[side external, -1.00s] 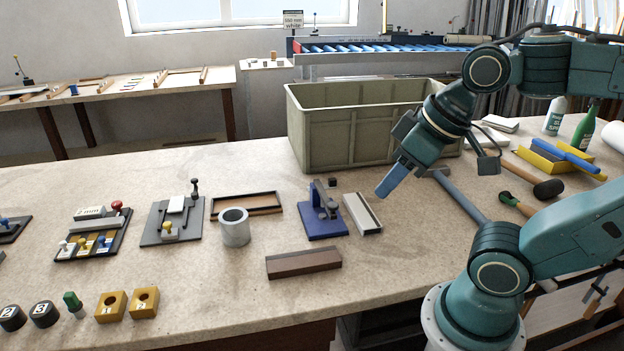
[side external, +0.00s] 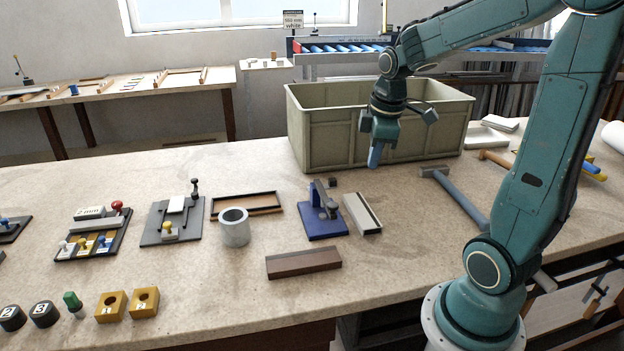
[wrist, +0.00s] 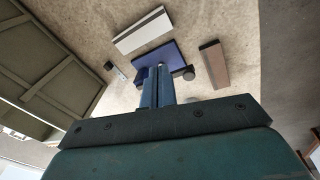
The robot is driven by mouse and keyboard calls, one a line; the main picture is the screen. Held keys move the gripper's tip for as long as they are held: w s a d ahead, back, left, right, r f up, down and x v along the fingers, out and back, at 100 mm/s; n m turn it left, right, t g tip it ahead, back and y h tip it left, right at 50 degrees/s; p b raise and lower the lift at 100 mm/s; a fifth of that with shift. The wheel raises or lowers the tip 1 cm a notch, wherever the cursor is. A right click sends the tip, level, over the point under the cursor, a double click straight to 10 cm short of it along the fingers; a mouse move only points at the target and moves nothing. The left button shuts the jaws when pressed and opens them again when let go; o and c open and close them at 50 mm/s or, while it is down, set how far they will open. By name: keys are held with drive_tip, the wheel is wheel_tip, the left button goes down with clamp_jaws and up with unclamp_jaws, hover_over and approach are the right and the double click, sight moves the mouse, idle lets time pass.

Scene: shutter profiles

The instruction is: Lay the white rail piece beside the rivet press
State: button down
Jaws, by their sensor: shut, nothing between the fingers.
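The white rail piece (side external: 362,213), a pale channel with a dark inner strip, lies flat on the bench. It is just right of the blue rivet press (side external: 322,222), with a narrow gap between them. In the wrist view the rail (wrist: 143,31) lies beside the press's blue base (wrist: 172,55). My gripper (side external: 374,160) points down above the bench, behind the rail and in front of the crate. Its blue fingers are shut and empty, apart from the rail. In the wrist view the fingers (wrist: 158,72) cover part of the press.
A large olive crate (side external: 340,152) stands close behind my gripper. A brown profile (side external: 303,262) lies in front of the press, and a grey cylinder (side external: 234,228) stands to its left. A grey-blue hammer (side external: 460,200) lies right of the rail. The bench's front middle is clear.

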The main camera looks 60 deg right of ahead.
sight(366, 209)
drive_tip(key=s+d+f+n+g+y, duration=0.1)
drive_tip(key=d+f+n, duration=0.2)
drive_tip(key=d+f, duration=0.5)
drive_tip(key=d, duration=0.4)
drive_tip(key=shift+s+d+f+g, duration=0.2)
drive_tip(key=shift+s+f+g, duration=0.1)
drive_tip(key=shift+f+g, duration=0.1)
wheel_tip(366, 209, down, 10)
drive_tip(key=shift+a+f, duration=0.1)
drive_tip(key=shift+w+a, duration=0.75)
drive_tip(key=shift+w, duration=0.05)
drive_tip(key=shift+w+a, duration=0.6)
drive_tip(key=shift+w+a, duration=1.05)
